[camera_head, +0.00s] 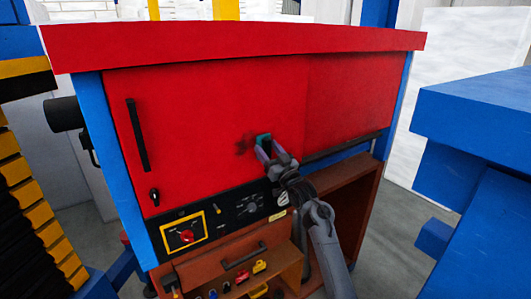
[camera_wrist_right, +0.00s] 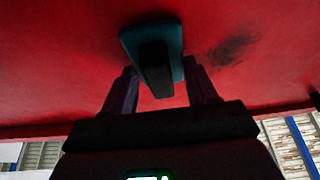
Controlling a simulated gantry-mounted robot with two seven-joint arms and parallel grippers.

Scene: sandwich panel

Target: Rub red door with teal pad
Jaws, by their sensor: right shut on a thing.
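The red door (camera_head: 200,105) is the large upright red panel on the front of the cabinet, with a dark vertical handle on its left side. A dark smudge (camera_head: 242,146) marks it and also shows in the right wrist view (camera_wrist_right: 232,49). My right gripper (camera_head: 268,148) is in front of the door, just right of the smudge, shut on the teal pad (camera_head: 263,139). In the right wrist view the teal pad (camera_wrist_right: 128,40) has a black grip block between the fingers. Its face is at or very near the door; contact is hidden. My left gripper is out of view.
A control panel (camera_head: 215,225) with knobs and a gauge lies below the door. An open brown compartment (camera_head: 350,190) and drawer are lower down. A blue structure (camera_head: 480,110) stands at the right, and yellow-black parts (camera_head: 40,200) at the left.

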